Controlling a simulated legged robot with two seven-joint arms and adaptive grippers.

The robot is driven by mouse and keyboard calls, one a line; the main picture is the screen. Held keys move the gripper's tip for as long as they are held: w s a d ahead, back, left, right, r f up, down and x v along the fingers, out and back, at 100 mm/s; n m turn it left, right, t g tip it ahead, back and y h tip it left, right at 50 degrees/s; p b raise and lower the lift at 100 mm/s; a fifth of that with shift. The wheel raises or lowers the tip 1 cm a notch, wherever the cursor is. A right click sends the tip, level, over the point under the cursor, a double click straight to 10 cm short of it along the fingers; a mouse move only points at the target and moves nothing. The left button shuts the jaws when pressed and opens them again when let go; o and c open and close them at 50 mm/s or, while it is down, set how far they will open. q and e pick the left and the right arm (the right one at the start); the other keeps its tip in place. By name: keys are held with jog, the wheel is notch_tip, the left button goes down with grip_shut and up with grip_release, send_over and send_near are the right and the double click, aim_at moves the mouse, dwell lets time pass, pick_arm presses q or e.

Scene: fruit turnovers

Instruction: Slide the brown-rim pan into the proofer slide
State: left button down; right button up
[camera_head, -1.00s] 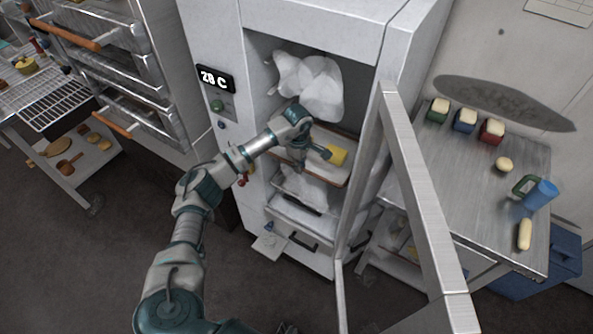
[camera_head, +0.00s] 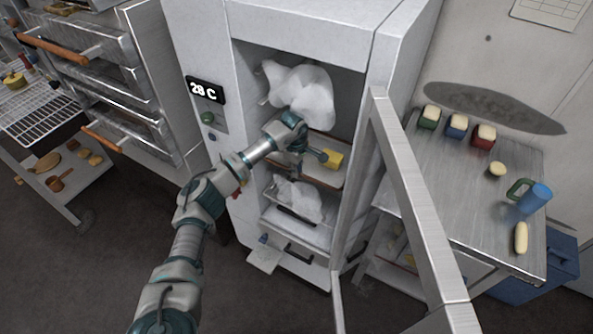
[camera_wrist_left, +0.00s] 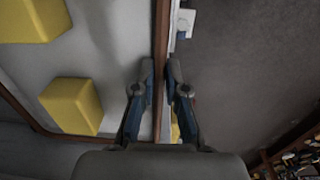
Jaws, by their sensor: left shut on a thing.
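The brown-rim pan (camera_head: 324,174) is inside the open proofer, on a level below the upper white steam-like cloud. A yellow block (camera_head: 332,158) sits on it in the head view. In the left wrist view the pan's brown rim (camera_wrist_left: 161,40) runs between my fingers, with yellow blocks (camera_wrist_left: 72,105) on its pale surface. My left gripper (camera_head: 296,172) is shut on the near rim; its fingers also show in the left wrist view (camera_wrist_left: 160,80). The proofer (camera_head: 205,150) has a display reading 28 C. My right gripper is not in view.
The proofer's open door (camera_head: 412,190) stands to the right of the opening. A steel table (camera_head: 455,195) with small colored tins and a blue cup (camera_head: 535,199) is beyond it. An oven with orange handles (camera_head: 50,45) stands at left.

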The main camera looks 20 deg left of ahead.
pick_arm(q)
jog(key=shift+f, duration=0.2)
dwell(0.4)
jog(key=c, duration=1.1)
grip_release()
jog(key=shift+c, duration=0.2)
jog(key=shift+f, duration=0.1)
notch_tip(320, 180, up, 12)
jog(key=shift+s, duration=0.25)
jog(key=shift+f, duration=0.1)
